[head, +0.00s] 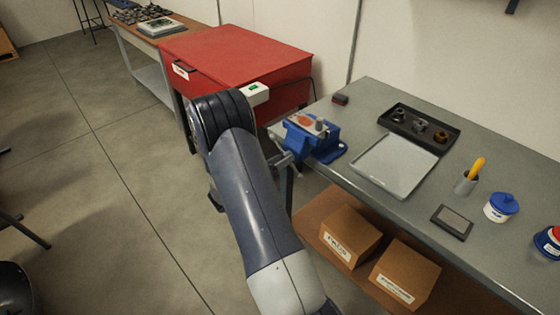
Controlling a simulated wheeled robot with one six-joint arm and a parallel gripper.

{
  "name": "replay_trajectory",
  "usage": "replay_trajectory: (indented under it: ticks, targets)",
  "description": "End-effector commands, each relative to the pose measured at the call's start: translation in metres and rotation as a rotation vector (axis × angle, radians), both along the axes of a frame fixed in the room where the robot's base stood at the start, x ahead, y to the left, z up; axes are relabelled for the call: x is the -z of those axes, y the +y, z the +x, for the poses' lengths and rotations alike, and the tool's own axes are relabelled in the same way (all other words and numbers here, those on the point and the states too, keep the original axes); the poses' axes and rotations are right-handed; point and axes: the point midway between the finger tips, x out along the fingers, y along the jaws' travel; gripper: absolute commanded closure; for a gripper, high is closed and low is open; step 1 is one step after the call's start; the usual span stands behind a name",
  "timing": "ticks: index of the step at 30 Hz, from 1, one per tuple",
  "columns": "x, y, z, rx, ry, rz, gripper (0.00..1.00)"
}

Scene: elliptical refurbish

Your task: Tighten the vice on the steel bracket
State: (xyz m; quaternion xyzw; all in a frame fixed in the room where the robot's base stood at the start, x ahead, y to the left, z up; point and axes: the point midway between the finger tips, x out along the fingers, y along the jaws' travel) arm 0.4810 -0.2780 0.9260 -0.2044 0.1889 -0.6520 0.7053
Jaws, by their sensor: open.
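The blue vice (325,148) is mounted at the left end of the grey workbench, near its front corner. A small orange-brown and grey piece (304,120) sits at the top of its jaws; it may be the steel bracket, but it is too small to tell how tightly it is held. A grey metal part, likely the vice's screw or handle (282,160), sticks out at the vice's front left, partly behind my arm. My arm rises from the bottom and bends just left of the vice. My gripper's fingers are hidden behind my arm.
Cardboard boxes (347,237) stand on the lower shelf. A red cabinet (240,55) stands behind. The left floor is mostly clear.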

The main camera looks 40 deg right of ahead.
Motion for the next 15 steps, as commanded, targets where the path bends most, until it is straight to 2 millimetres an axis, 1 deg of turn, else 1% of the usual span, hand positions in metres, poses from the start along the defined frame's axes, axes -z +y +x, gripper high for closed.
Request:
replay_trajectory:
  ticks: [4,7,11,15]
  targets:
    - [0.001,0.003,0.000,-0.001,0.000,0.001,0.52]
    - [0.001,0.013,0.000,-0.004,0.000,0.000,0.52]
    - [0.002,0.037,-0.002,-0.006,-0.001,0.000,0.52]
    - [0.002,0.065,-0.004,-0.005,-0.001,0.000,0.52]
